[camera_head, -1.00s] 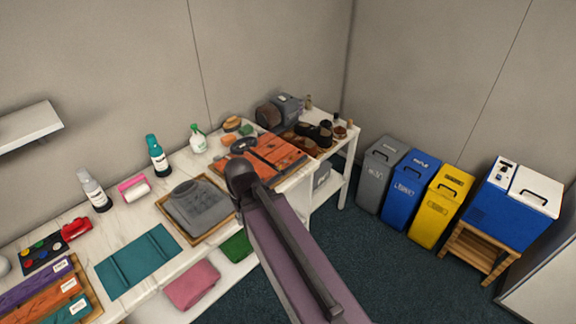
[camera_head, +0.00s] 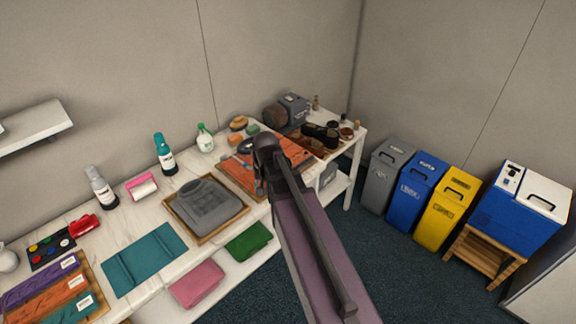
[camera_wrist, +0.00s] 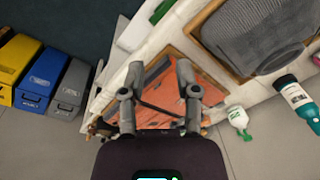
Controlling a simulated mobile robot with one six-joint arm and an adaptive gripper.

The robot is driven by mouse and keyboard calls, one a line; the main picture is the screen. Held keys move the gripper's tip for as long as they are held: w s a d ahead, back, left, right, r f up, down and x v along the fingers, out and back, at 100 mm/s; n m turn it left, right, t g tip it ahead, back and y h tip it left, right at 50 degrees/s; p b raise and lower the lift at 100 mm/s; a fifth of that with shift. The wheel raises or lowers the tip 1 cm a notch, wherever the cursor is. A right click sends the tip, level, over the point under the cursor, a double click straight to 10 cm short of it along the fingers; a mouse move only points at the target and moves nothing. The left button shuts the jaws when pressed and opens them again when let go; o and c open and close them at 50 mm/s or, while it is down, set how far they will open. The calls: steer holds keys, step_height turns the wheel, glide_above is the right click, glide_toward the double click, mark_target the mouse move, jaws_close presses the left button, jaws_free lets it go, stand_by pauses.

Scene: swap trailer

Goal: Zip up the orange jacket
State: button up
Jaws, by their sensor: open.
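The orange jacket (camera_head: 236,176) lies flat on a wood-rimmed tray on the white table. My arm hides its middle in the head view, and its right part shows beyond the arm. In the wrist view the orange jacket (camera_wrist: 212,92) lies below and between my fingers, with a dark line running across it. My gripper (camera_wrist: 160,76) is open and empty, its two fingers apart above the jacket. In the head view my gripper (camera_head: 262,178) is seen end-on over the jacket; its height above the cloth is hard to judge. The zip pull cannot be made out.
A grey folded garment (camera_head: 205,205) lies on a tray to the left. A green-white spray bottle (camera_head: 205,140) and a teal bottle (camera_head: 164,155) stand behind. Shoes (camera_head: 322,133) and a grey machine (camera_head: 293,106) are at the right end. Bins (camera_head: 418,185) stand on the floor at right.

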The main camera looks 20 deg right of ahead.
steer(key=w+d+r+m+t, duration=0.1)
steer(key=w+d+m, duration=0.3)
steer(key=d, duration=0.5)
steer(key=w+d+r+m+t+p, duration=0.1)
steer(key=w+d+m, duration=0.4)
steer(key=w+d, duration=0.3)
steer(key=shift+w+d, duration=0.35)
steer(key=shift+d, duration=0.05)
steer(key=b+x, duration=0.8)
steer(key=x, duration=0.1)
steer(key=b+x, duration=0.4)
steer(key=b, duration=0.1)
steer(key=shift+w+a+f, duration=0.2)
steer(key=shift+a+f, duration=0.05)
steer(key=shift+a, duration=0.05)
